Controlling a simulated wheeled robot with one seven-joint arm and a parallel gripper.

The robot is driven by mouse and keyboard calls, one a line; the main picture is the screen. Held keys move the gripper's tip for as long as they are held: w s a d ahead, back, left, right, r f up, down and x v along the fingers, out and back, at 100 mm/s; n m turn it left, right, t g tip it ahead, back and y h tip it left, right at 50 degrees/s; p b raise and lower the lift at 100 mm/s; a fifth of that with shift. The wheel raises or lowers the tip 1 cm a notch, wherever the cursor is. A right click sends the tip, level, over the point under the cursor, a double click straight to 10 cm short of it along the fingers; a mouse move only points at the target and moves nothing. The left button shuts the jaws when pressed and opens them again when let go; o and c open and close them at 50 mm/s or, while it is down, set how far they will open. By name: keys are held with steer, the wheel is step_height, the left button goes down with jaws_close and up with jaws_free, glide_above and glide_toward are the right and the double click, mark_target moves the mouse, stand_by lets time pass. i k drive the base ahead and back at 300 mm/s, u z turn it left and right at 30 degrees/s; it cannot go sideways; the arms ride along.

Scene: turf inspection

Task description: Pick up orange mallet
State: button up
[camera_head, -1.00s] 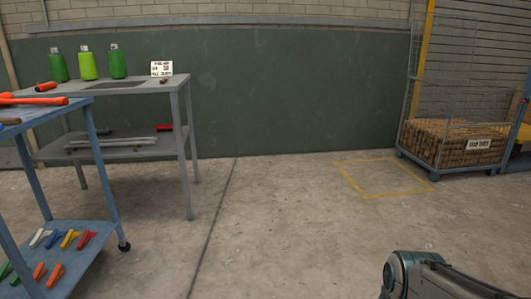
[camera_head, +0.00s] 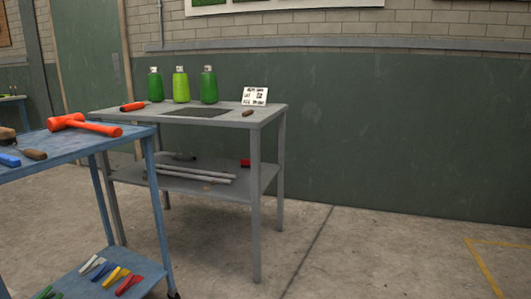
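The orange mallet (camera_head: 84,125) lies on the top of the blue cart (camera_head: 130,139) at the left of the head view. Its head is on the left and its handle points right, towards the cart's far right corner. My gripper is not in view, so I cannot see where it is or whether it holds anything.
Brown-handled tools (camera_head: 35,154) and a blue item (camera_head: 9,160) share the cart top; coloured clips (camera_head: 117,277) lie on its lower shelf. Behind stands a grey table (camera_head: 271,115) with green bottles (camera_head: 208,85) and a sign (camera_head: 255,97). The floor (camera_head: 370,260) at right is clear.

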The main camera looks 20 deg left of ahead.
mark_target(55, 124)
steer(key=u, duration=0.55)
steer(key=i, duration=1.55)
steer(key=u, duration=1.55)
steer(key=i, duration=1.25)
steer(key=u, duration=0.5)
